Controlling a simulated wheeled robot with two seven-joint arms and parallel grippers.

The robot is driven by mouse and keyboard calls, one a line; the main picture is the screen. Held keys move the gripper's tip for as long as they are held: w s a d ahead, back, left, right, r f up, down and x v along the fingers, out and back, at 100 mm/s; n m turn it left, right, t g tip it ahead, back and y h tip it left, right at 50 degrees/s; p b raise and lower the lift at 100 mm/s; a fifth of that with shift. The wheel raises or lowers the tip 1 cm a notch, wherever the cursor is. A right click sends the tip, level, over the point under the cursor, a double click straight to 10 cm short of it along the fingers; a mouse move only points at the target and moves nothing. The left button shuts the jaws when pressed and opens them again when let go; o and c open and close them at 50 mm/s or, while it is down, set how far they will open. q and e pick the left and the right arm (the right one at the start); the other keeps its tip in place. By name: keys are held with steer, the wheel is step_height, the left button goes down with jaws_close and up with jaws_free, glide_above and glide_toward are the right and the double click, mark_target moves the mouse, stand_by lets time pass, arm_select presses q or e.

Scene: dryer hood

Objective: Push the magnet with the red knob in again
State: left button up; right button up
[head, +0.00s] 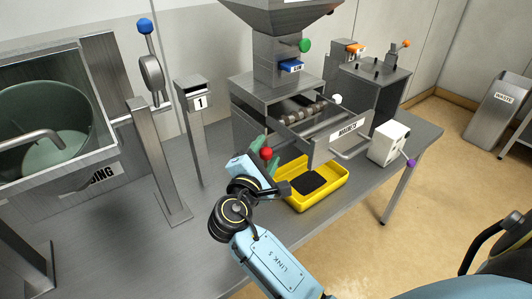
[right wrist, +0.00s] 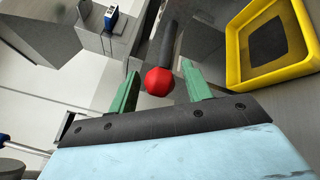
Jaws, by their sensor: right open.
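The red knob (head: 266,152) is at the front left of the steel magnet housing (head: 244,120) under the hopper. In the right wrist view the red knob (right wrist: 159,82) sits on the end of a dark rod (right wrist: 168,42), the magnet, whose length shows outside the housing. My right gripper (head: 259,149) is open at the knob. In the right wrist view its green fingers (right wrist: 161,80) stand on either side of the knob, with gaps between. My left gripper is not in view.
A pulled-out drawer (head: 348,127) labelled for magnets stands right of the knob. A yellow tray (head: 336,192) with a dark pad lies below it. A white box (head: 389,143) with a purple knob is further right. A numbered post (head: 196,130) stands left.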

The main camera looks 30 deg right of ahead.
mark_target(278, 150)
steer(key=shift+w+d, duration=0.1)
steer(key=shift+d, duration=0.05)
